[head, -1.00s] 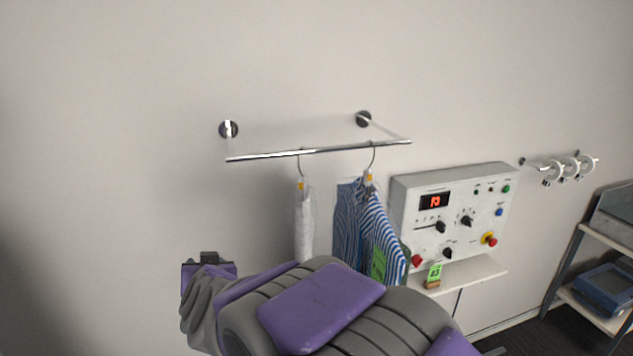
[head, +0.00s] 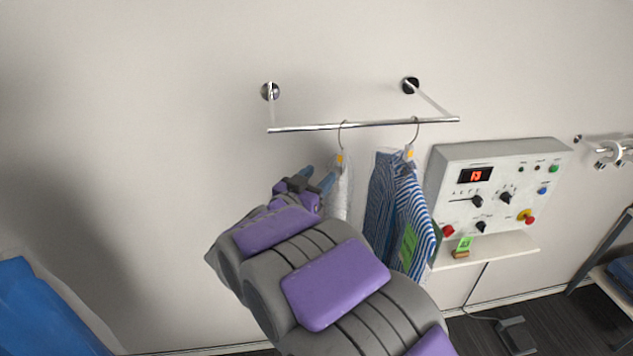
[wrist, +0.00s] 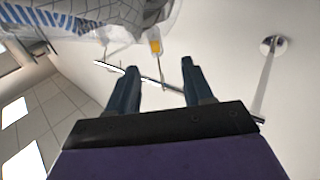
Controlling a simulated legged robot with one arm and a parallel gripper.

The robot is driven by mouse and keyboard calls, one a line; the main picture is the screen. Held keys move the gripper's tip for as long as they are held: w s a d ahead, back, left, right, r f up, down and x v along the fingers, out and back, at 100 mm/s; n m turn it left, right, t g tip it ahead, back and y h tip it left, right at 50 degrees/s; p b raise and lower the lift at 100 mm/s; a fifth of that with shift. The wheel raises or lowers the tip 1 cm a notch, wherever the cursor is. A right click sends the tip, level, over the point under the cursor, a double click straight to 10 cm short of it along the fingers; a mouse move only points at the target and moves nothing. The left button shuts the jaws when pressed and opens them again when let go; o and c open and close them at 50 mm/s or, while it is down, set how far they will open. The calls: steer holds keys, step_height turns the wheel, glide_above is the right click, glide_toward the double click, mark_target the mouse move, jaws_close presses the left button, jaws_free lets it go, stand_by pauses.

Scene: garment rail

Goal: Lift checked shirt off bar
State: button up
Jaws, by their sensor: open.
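The checked shirt (head: 342,190) hangs from its wire hanger (head: 342,134) on the chrome bar (head: 380,124), left of a striped shirt. It looks pale in the head view; in the wrist view, the grid-patterned checked shirt (wrist: 110,12) shows at the top, in a clear cover. A yellow-orange tag (wrist: 155,46) sits at its hanger neck. My gripper (head: 318,176) is just left of the checked shirt, below the bar. The shirt's lower part is hidden behind my arm.
The blue-and-white striped shirt (head: 395,205) with a green label hangs close to the right. A control panel (head: 497,190) is on the wall beyond it, above a small shelf (head: 500,249). A blue object (head: 45,310) is at lower left. The wall left of the rail is clear.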

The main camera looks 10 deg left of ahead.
mark_target(339, 159)
steer(key=x, duration=0.2)
steer(key=d+b+x, duration=0.1)
steer(key=x, duration=0.2)
steer(key=shift+s+d, duration=0.1)
steer(key=shift+d, duration=0.05)
steer(key=shift+w+d, duration=0.1)
steer(key=shift+w, duration=0.55)
steer(key=shift+w+d+p, duration=0.1)
steer(key=shift+w+p, duration=0.35)
steer(key=shift+w, duration=0.6)
steer(key=shift+d+p+x, duration=0.25)
steer(key=shift+p+x, duration=0.25)
steer(key=shift+x, duration=1.1)
steer(key=shift+s+a, duration=0.2)
steer(key=shift+c, duration=0.4)
steer(key=shift+a, duration=0.1)
steer(key=shift+c, duration=0.6)
steer(key=shift+d, duration=0.25)
jaws_close()
steer(key=shift+a, duration=0.1)
